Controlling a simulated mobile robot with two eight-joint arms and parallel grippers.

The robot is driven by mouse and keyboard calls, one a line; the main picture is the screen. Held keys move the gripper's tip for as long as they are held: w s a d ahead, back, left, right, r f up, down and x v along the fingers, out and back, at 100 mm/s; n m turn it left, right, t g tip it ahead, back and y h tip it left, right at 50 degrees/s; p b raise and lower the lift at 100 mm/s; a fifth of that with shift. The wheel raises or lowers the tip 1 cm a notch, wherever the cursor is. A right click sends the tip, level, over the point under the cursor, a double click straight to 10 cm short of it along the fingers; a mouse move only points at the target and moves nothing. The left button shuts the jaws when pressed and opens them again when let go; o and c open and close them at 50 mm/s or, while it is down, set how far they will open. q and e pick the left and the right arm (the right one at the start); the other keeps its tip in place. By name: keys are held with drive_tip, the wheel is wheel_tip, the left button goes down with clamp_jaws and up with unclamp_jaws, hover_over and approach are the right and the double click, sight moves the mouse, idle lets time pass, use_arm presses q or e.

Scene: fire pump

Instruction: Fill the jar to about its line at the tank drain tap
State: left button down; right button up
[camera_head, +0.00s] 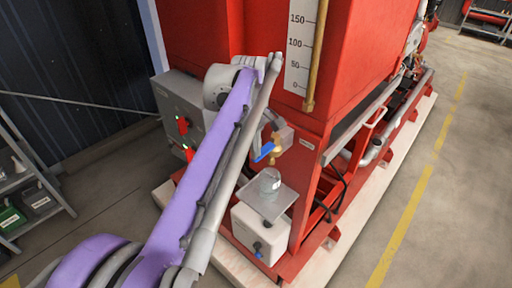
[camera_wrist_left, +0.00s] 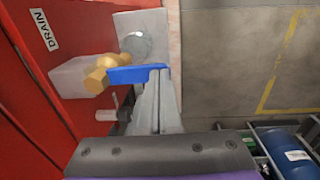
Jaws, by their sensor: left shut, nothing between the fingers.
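The jar (camera_head: 269,182) stands on a grey plate (camera_head: 283,201) under the drain tap (camera_head: 275,155). In the left wrist view the jar (camera_wrist_left: 136,44) is seen from above as a pale round shape, beside the brass tap (camera_wrist_left: 101,75). The tap has a blue lever (camera_head: 264,151), which also shows in the left wrist view (camera_wrist_left: 138,73). My left gripper (camera_wrist_left: 160,72) is shut and empty, with its fingertips at the lever's free end; I cannot tell whether they touch. The jar's line, its water level and any flow are too small to see. My right gripper is out of view.
A pale block (camera_wrist_left: 73,77) sits beside the tap, below the DRAIN label (camera_wrist_left: 44,30). A white box (camera_head: 248,231) stands under the plate. The red tank (camera_head: 350,60) rises behind, with a grey control box (camera_head: 180,100) at left. Open floor lies at right.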

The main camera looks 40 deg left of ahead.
use_arm(q)
drive_tip(key=shift+s+f+t, duration=0.4)
drive_tip(key=shift+f+t, duration=0.3)
drive_tip(key=shift+t, duration=0.3)
drive_tip(key=shift+f+t+b, duration=0.35)
drive_tip(key=shift+f+t, duration=0.3)
drive_tip(key=shift+t, duration=0.25)
drive_tip(key=shift+r, duration=0.2)
idle(2.8)
drive_tip(key=shift+r+p, duration=0.6)
drive_tip(key=shift+r, duration=0.15)
